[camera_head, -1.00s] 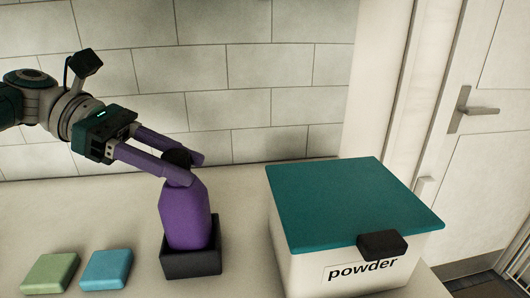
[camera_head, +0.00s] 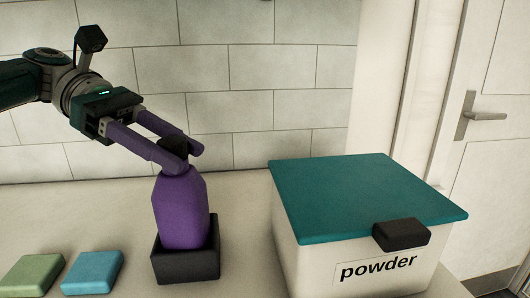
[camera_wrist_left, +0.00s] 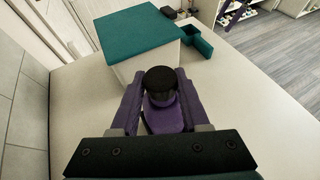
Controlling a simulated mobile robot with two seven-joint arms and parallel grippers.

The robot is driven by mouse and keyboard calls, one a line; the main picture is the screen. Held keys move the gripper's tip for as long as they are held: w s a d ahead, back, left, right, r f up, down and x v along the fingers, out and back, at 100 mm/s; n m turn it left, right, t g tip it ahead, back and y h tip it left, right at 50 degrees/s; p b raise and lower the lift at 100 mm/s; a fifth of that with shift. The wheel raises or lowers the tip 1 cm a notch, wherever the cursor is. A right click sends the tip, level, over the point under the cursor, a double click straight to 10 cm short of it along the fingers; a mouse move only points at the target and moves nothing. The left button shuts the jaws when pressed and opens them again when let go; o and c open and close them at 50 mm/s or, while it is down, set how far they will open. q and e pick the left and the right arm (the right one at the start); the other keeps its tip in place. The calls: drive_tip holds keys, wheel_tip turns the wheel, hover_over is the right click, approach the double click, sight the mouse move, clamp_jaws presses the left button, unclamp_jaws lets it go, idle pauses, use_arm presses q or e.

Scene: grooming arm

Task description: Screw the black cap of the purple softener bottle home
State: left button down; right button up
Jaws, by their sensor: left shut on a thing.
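The purple softener bottle (camera_head: 180,210) stands upright in a dark square holder (camera_head: 187,264) on the counter. Its black cap (camera_head: 172,149) sits on top of the neck, and the cap also shows in the left wrist view (camera_wrist_left: 160,81). My left gripper (camera_head: 184,160) reaches down from the upper left and is shut on the cap, one purple finger on either side. In the left wrist view the bottle (camera_wrist_left: 163,117) shows below the cap, between the fingers. The threads under the cap are hidden.
A white powder box (camera_head: 360,262) with a teal lid (camera_head: 365,195) and dark front latch stands to the right. A green block (camera_head: 32,274) and a blue block (camera_head: 93,272) lie at the front left. A tiled wall (camera_head: 270,85) is behind.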

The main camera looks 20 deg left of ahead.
use_arm(q)
drive_tip(key=shift+s+d, duration=0.1)
drive_tip(key=shift+c, duration=1.5)
unclamp_jaws()
